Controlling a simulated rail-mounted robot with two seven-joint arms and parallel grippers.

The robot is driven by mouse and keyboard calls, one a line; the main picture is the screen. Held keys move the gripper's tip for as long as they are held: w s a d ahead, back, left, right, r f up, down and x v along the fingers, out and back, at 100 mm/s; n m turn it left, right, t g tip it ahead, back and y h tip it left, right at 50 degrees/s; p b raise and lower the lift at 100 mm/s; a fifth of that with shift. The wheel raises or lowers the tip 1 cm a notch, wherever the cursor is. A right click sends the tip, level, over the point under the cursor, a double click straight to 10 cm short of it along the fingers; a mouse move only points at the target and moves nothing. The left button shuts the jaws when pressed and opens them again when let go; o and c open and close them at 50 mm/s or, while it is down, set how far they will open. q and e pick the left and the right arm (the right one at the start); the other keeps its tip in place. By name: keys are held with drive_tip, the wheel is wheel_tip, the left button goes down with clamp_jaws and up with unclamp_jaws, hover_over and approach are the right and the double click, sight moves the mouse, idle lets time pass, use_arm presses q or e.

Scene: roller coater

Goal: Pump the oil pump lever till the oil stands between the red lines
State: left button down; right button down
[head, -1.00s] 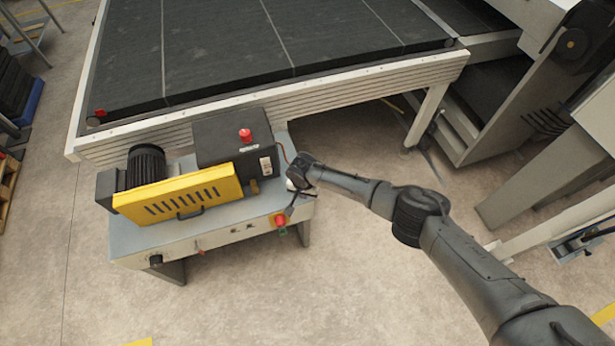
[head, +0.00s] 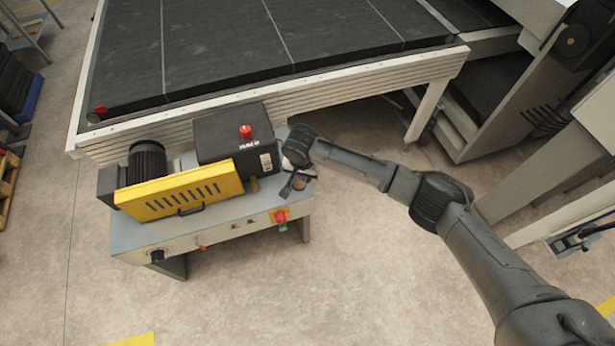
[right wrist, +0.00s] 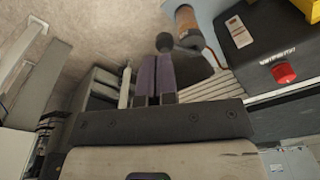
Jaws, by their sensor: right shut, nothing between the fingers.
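A black ball knob (right wrist: 165,42), which looks like the end of the oil pump lever, shows just beyond my fingertips in the right wrist view. An amber cylinder (right wrist: 187,27) with a grey lower end stands beside it, apparently the oil reservoir. I cannot make out red lines or an oil level. My right gripper (right wrist: 158,66) is shut and empty, close to the knob; I cannot tell whether they touch. In the head view my right gripper (head: 288,188) is over the right end of the grey bench, where the wrist hides the pump. My left gripper is not in view.
The bench (head: 220,220) carries a black box (head: 222,138) with a red button, a yellow guard (head: 178,190), a motor (head: 147,163) and a red-green switch (head: 281,216). The conveyor frame (head: 300,88) runs behind. Floor right of the bench is free.

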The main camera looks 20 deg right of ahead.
wheel_tip(320, 180, up, 2)
idle(0.4)
drive_tip(key=shift+a, duration=0.1)
idle(0.6)
